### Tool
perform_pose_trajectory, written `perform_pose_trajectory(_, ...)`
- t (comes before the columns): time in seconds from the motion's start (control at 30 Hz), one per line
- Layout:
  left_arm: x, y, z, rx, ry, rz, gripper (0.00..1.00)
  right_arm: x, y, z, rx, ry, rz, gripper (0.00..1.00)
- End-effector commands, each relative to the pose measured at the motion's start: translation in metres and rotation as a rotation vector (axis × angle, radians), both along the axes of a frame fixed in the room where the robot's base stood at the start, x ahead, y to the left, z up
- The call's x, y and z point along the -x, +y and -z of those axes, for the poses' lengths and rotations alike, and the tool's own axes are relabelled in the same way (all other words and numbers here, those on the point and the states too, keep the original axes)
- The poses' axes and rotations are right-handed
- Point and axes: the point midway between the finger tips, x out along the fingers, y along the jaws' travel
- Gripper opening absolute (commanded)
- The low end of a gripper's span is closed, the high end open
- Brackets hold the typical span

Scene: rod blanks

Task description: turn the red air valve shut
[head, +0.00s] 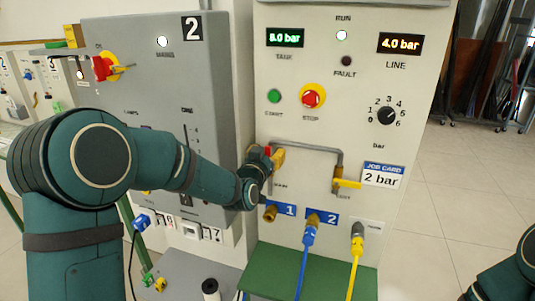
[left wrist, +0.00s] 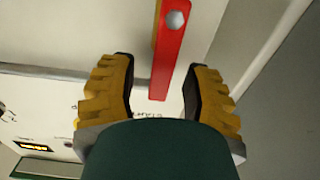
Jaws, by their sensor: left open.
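The red air valve's lever (left wrist: 175,60) shows in the left wrist view as a flat red bar with a bolt near its top end. Its free end reaches down between the two yellow-padded fingers of my left gripper (left wrist: 160,78), with a gap visible on each side. The gripper is open and holds nothing. In the head view my left gripper (head: 270,158) is at the left end of the grey pipe on the light panel. Only a little red of the lever (head: 267,151) shows there; the arm and fingers hide the rest. My right gripper is out of view.
A yellow valve lever (head: 347,184) sits at the pipe's right end. Below are hose ports with a blue hose (head: 308,237) and a yellow hose (head: 356,251). A red stop button (head: 311,98) and a dial (head: 387,116) are above. A grey cabinet (head: 165,80) stands left.

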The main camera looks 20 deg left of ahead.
Motion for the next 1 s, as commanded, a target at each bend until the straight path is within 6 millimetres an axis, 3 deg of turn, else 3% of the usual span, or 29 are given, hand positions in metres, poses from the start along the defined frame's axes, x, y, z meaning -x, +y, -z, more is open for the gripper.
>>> perform_pose_trajectory(0.07, 0.0, 0.0, 0.0, 0.0, 0.0, 0.0, 0.44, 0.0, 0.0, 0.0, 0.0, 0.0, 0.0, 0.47)
perform_pose_trajectory(0.1, 0.0, 0.0, 0.0, 0.0, 0.0, 0.0, 0.3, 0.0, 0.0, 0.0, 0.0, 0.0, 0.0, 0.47)
perform_pose_trajectory(0.2, 0.0, 0.0, 0.0, 0.0, 0.0, 0.0, 0.0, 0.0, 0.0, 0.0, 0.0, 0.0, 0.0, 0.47)
perform_pose_trajectory(0.63, 0.0, -0.003, 0.0, -0.047, -0.004, 0.001, 0.0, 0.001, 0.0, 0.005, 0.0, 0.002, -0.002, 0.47)
perform_pose_trajectory(1.0, 0.0, -0.018, 0.003, -0.309, -0.015, 0.001, 0.0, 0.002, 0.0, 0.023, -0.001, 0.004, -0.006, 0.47)
